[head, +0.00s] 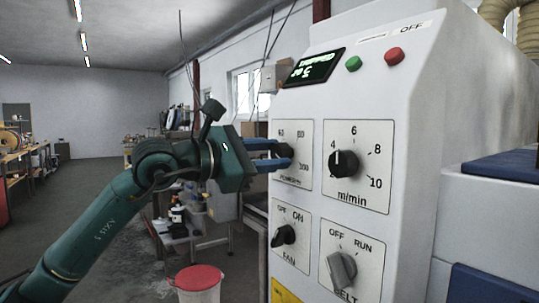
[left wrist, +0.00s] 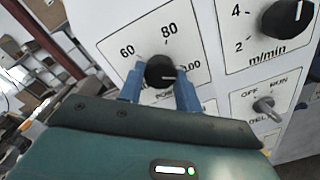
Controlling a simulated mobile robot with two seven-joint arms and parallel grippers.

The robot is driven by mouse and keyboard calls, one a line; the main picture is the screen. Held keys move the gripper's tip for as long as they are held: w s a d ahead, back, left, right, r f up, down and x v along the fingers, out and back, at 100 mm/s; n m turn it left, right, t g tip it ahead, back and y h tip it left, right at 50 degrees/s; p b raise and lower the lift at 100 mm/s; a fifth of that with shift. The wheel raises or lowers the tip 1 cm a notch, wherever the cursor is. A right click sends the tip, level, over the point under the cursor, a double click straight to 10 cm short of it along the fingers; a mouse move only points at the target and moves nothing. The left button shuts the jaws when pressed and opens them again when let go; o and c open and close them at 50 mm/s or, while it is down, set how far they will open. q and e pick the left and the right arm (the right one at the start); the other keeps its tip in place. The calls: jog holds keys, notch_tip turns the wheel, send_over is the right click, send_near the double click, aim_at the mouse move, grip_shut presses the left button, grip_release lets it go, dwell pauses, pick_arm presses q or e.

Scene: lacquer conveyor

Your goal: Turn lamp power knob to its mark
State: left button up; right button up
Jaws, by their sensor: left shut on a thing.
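The lamp power knob (left wrist: 160,72) is a round black knob on a white dial plate (head: 303,138) marked 60, 80 and 100, with the word POWER below. My left gripper (head: 285,157) reaches it from the left. Its two blue fingers are shut on the knob, one on each side, in the left wrist view. A pale pointer line on the knob points right, towards the 100. A separate target mark cannot be made out. In the head view the fingers hide most of the knob. My right gripper is in neither view.
Close by on the panel are the m/min knob (head: 344,163), the FAN knob (head: 284,235) and the BELT switch (head: 341,270). Above are a lit display (head: 314,67), a green button (head: 354,63) and a red button (head: 394,56). A red-lidded bin (head: 199,280) stands below.

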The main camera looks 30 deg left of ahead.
pick_arm(q)
jog(key=shift+n, duration=0.3)
jog(key=shift+f+n+b, duration=0.1)
jog(key=shift+n+b, duration=0.3)
jog(key=shift+n, duration=0.5)
jog(key=n, duration=0.2)
jog(key=shift+n+b, duration=0.35)
jog(key=shift+n, duration=0.05)
jog(key=n, duration=0.3)
jog(key=shift+d+n+b, duration=0.1)
jog(key=shift+n+b, duration=0.2)
jog(key=shift+n, duration=0.1)
jog(key=n, duration=0.2)
jog(key=shift+n, duration=0.4)
jog(key=shift+n+t+b, duration=0.3)
jog(key=shift+n, duration=1.8)
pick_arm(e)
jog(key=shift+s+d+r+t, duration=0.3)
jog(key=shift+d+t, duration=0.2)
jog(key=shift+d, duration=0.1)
